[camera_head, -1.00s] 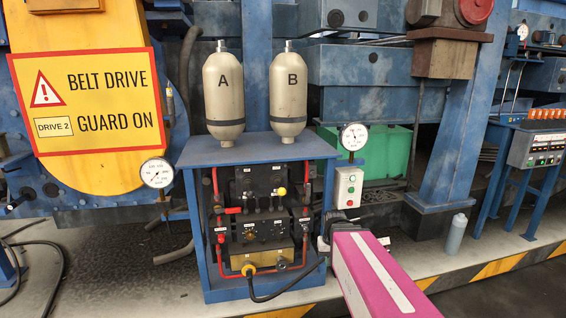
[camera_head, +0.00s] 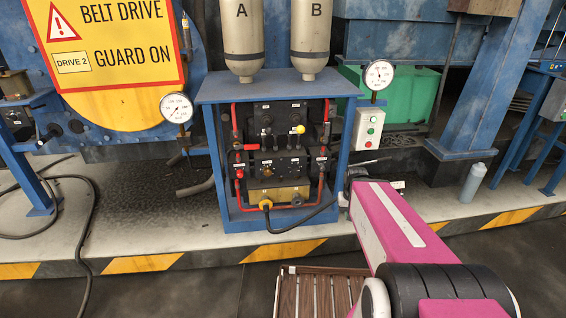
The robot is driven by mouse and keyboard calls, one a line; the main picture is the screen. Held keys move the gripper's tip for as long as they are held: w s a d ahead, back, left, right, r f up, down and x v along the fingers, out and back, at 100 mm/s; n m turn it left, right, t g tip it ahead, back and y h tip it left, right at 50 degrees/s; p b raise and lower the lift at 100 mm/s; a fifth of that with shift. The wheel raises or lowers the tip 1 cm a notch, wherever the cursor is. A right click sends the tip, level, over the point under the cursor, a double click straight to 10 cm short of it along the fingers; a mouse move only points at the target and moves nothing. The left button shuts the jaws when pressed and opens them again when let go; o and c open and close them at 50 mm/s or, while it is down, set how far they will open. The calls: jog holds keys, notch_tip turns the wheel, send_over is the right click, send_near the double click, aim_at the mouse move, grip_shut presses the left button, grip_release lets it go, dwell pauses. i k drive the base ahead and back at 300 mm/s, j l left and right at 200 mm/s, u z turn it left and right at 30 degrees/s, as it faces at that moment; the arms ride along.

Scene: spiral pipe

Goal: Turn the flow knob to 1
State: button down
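The control panel (camera_head: 278,167) sits in the blue frame (camera_head: 212,205) and has dark faces with small knobs and levers. A brass-coloured knob (camera_head: 267,171) is on the lower face, next to a dark knob (camera_head: 289,168). Their labels are too small to read, so I cannot tell which one is the flow knob or its setting. My gripper (camera_head: 352,175) is a dark shape at the far end of my magenta arm, right of the frame and apart from the panel knobs. Its fingers cannot be made out.
Red pipes (camera_head: 234,122) and a black hose (camera_head: 300,223) run around the panel. Pressure gauges (camera_head: 378,74) and a green-and-red button box (camera_head: 367,129) stand beside the frame. A striped ledge (camera_head: 150,262) runs below. A slatted wooden platform (camera_head: 318,293) lies on the floor in front.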

aim_at(295, 169)
jog(key=k+j, duration=0.1)
jog(key=j, duration=0.3)
jog(key=k+j, duration=0.1)
jog(key=j, duration=0.3)
jog(key=k+j, duration=0.15)
jog(key=j, duration=0.25)
jog(key=i+z, duration=0.05)
